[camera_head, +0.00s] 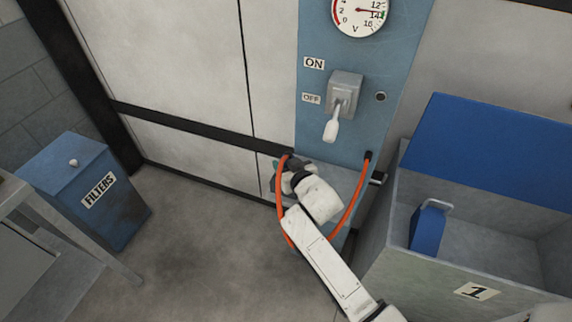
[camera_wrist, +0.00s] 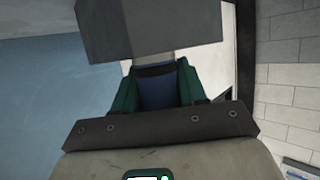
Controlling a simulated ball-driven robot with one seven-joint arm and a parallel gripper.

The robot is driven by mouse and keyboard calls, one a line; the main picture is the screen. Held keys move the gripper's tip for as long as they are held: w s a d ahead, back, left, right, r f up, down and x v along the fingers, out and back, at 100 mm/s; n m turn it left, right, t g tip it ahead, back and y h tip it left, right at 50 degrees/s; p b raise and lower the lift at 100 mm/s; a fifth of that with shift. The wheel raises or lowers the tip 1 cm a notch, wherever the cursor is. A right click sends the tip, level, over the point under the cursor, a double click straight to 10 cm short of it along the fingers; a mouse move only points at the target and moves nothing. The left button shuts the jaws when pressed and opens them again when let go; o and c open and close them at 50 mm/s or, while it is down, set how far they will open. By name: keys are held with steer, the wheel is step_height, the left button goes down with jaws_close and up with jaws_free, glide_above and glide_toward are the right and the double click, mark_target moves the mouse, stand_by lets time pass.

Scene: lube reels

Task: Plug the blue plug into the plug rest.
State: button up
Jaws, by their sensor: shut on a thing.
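My gripper (camera_wrist: 157,84) has its green fingers closed on the blue plug (camera_wrist: 158,94), which shows between them in the wrist view. A grey block (camera_wrist: 128,30) lies just beyond the fingers; I cannot tell whether it is part of the plug or the plug rest. In the head view my gripper (camera_head: 284,172) is beside the lower left edge of the blue panel (camera_head: 345,125), and the plug is mostly hidden there. An orange cable (camera_head: 350,205) hangs in a loop from the panel's lower right to the gripper. I cannot make out the plug rest with certainty.
A lever switch (camera_head: 345,92) with ON and OFF labels and a gauge (camera_head: 359,14) are on the panel. An open grey bin (camera_head: 430,265) marked 1 stands at right, with a blue can (camera_head: 428,230) inside. A blue FILTERS box (camera_head: 75,185) stands left. Floor between is clear.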

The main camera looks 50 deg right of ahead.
steer(key=shift+f, duration=0.1)
steer(key=o, duration=1.2)
steer(key=shift+o, duration=0.2)
steer(key=shift+s+r, duration=0.1)
steer(key=shift+r, duration=0.1)
steer(key=b+v, duration=0.2)
steer(key=v, duration=1)
steer(key=s+a+f+n+g+y, duration=0.2)
steer(key=s+a+f+g, duration=0.3)
steer(key=s, duration=0.3)
steer(key=s+a+f+n+g+y, duration=0.2)
steer(key=s+a+f+g, duration=0.3)
steer(key=s, duration=0.4)
step_height(320, 180, down, 2)
steer(key=shift+s+g+y, duration=0.35)
steer(key=shift+g+y, duration=0.35)
steer(key=shift+y, duration=0.1)
